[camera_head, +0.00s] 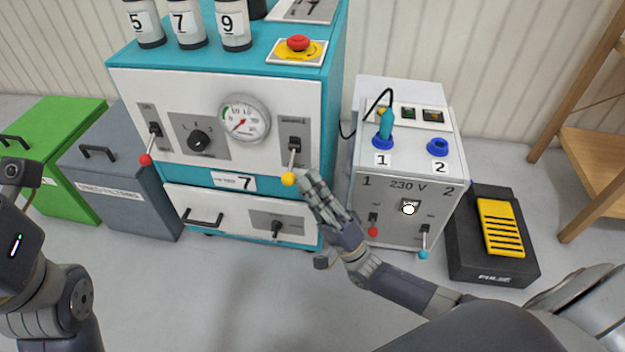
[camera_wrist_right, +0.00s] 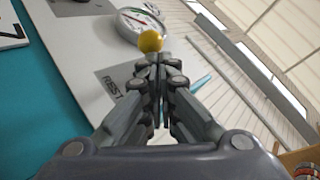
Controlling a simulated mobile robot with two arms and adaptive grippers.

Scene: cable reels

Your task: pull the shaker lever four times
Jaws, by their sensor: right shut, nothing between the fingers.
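A lever with a yellow ball knob (camera_head: 289,179) hangs from a grey plate at the right of the teal machine's white front panel. The same yellow knob (camera_wrist_right: 150,41) shows just beyond the fingertips in the right wrist view. My right gripper (camera_head: 306,178) is shut and empty, its fingertips close to the right of the yellow knob. I cannot tell whether they touch it. A second lever with a red knob (camera_head: 146,160) is at the panel's left. The label naming the shaker lever is not readable. Part of my left arm shows at the left edge; its gripper is out of view.
The panel also carries a pressure gauge (camera_head: 244,119) and a black dial (camera_head: 198,141). A drawer (camera_head: 220,212) is below. A grey 230 V box (camera_head: 404,205) with two small levers stands close to the right. Green and grey bins (camera_head: 128,190) stand at the left. The floor in front is clear.

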